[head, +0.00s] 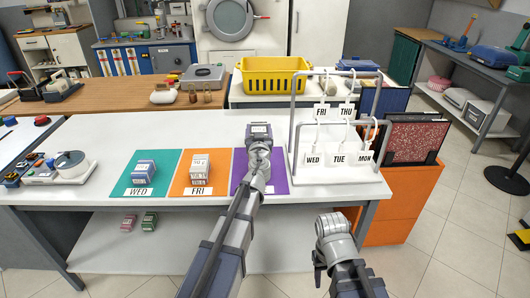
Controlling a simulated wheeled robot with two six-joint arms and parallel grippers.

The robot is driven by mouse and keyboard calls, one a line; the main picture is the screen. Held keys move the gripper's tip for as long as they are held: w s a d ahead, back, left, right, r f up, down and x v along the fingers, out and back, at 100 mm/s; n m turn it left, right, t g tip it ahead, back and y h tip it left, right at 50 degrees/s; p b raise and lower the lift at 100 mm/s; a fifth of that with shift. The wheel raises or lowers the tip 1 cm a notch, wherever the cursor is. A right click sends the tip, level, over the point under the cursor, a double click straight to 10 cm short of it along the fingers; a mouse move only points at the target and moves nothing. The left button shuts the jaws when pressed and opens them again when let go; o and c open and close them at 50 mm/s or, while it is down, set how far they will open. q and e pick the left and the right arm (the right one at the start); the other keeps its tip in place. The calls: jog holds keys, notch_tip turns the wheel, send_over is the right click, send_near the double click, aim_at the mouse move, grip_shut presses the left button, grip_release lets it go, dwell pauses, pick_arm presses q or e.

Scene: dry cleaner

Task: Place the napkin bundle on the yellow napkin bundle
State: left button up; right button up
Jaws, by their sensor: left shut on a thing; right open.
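My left gripper (259,150) is over the purple mat (243,184). It is shut on a small greyish-purple block (259,130), which looks like a napkin bundle. The gripper hides part of it, and I cannot tell whether it touches anything below. A pale bundle (199,168) sits on the orange mat (177,182) marked FRI. A blue and white bundle (144,168) sits on the teal mat (121,185) marked WED. No bundle shows clearly as yellow. My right gripper (321,262) is open and empty, in front of the table's front edge.
A grey rack (293,120) with day tags stands right of the purple mat. Pink (128,222) and green (149,220) bundles lie on the lower shelf. A yellow basket (272,80) stands behind. The white tabletop (105,140) is clear behind the teal mat.

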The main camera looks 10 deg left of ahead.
aim_at(259, 130)
pick_arm(q)
jog(key=r+p, duration=0.2)
jog(key=r, duration=0.1)
jog(key=r+p, duration=0.1)
jog(key=shift+s+d+r, duration=0.1)
jog(key=shift+s+r, duration=0.15)
jog(key=shift+s, duration=0.1)
notch_tip(259, 130, down, 10)
jog(key=b, duration=1)
jog(key=shift+f, duration=0.2)
jog(key=shift+f, duration=0.2)
jog(key=o, duration=1.3)
jog(key=shift+r, duration=0.1)
jog(key=shift+r, duration=0.15)
jog(key=v, duration=1.2)
